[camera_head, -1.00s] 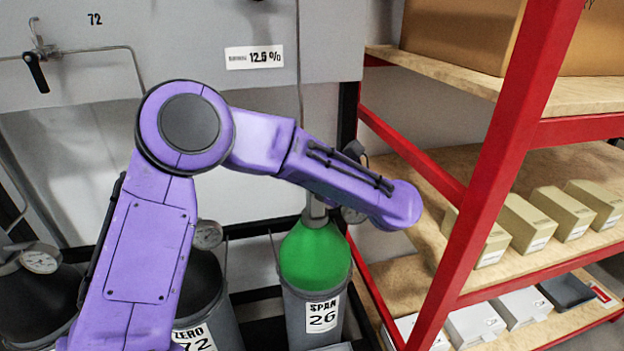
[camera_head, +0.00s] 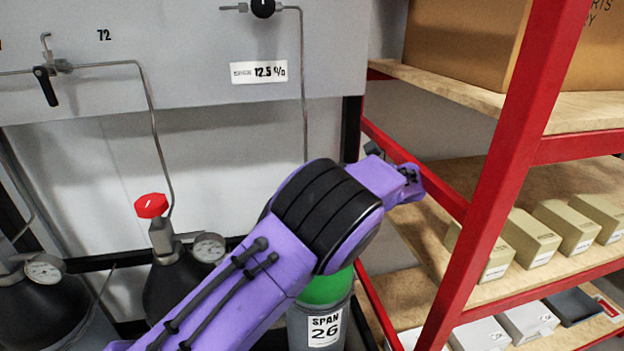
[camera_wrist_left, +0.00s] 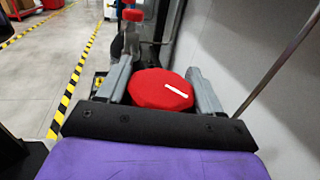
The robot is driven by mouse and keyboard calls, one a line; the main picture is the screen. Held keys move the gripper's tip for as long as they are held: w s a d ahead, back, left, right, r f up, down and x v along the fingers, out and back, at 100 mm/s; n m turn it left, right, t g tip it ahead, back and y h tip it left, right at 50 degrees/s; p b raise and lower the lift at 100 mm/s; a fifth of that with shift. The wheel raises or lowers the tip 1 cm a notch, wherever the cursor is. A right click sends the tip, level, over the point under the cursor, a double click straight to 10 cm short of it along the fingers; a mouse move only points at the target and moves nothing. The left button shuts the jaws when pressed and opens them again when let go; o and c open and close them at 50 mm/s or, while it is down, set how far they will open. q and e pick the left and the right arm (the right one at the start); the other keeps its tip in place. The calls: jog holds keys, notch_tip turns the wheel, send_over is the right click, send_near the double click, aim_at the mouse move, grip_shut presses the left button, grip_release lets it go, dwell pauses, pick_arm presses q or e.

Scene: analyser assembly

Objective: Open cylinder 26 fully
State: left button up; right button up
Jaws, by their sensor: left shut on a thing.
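Cylinder 26 (camera_head: 325,330), grey with a green shoulder (camera_head: 325,290) and a "SPAN 26" label, stands upright behind my left arm. Its valve and the gripper are hidden by the arm in the head view. In the left wrist view my left gripper (camera_wrist_left: 160,76) is shut on a round red handwheel (camera_wrist_left: 150,92) with a white line mark. The wheel sits between the two grey fingers. The line slopes slightly down to the right. My right gripper is in neither view.
A dark cylinder with a red valve knob (camera_head: 151,205) and a gauge (camera_head: 209,247) stands left of cylinder 26. A red shelf rack (camera_head: 497,165) with boxes stands close on the right. A grey panel (camera_head: 190,60) with pipes is behind.

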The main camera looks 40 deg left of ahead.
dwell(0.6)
pick_arm(q)
jog(key=o, duration=1)
jog(key=shift+s+a, duration=0.1)
jog(key=shift+s, duration=0.05)
jog(key=shift+c, duration=0.2)
jog(key=shift+n+g+h, duration=0.3)
jog(key=shift+g, duration=0.1)
